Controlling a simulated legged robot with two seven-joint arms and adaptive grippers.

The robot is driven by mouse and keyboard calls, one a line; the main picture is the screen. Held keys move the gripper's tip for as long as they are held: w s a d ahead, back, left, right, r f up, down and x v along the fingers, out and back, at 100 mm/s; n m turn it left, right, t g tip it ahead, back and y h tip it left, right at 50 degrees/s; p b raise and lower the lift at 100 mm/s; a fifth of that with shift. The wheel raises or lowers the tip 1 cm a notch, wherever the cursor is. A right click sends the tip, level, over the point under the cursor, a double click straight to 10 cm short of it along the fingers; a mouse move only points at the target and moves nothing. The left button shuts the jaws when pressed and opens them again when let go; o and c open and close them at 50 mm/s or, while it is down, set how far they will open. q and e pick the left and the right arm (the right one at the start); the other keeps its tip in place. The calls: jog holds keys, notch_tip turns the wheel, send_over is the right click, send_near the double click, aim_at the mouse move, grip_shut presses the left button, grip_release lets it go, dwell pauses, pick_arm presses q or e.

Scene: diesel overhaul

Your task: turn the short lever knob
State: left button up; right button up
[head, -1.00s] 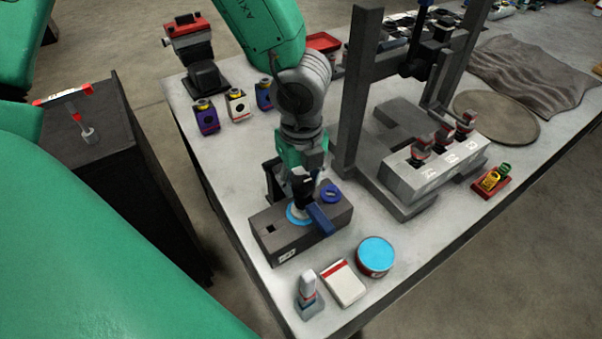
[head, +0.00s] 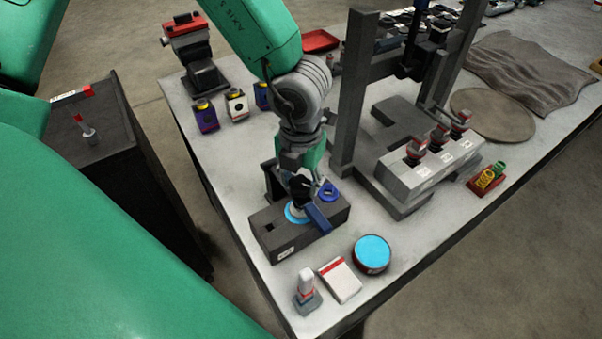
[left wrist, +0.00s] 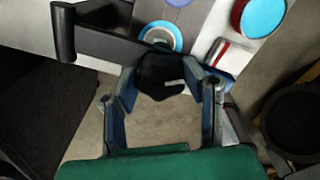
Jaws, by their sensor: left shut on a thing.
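A dark grey box (head: 285,238) stands near the table's front left corner. A black lever knob (head: 300,189) sits over a light-blue ring (head: 292,214) on its top; the knob also shows in the left wrist view (left wrist: 160,76), with a small white mark. My left gripper (head: 308,203) reaches down from above with its fingers on either side of the knob, shut on it. In the left wrist view its fingers (left wrist: 160,88) flank the knob. The gripper partly hides the knob in the head view. My right gripper is not in view.
A dark blue ring (head: 328,192) is on the same box, close to the gripper. A dark upright frame (head: 352,95) rises behind right.

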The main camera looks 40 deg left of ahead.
pick_arm(q)
jog(key=m, duration=1.1)
jog(key=shift+s, duration=0.1)
jog(key=m, duration=0.4)
jog(key=shift+m, duration=0.3)
jog(key=m, duration=0.6)
jog(key=shift+r, duration=0.1)
jog(key=m, duration=0.5)
jog(key=shift+m, duration=0.3)
jog(key=o, duration=1.1)
jog(key=shift+o, duration=0.2)
jog(key=shift+w, duration=0.2)
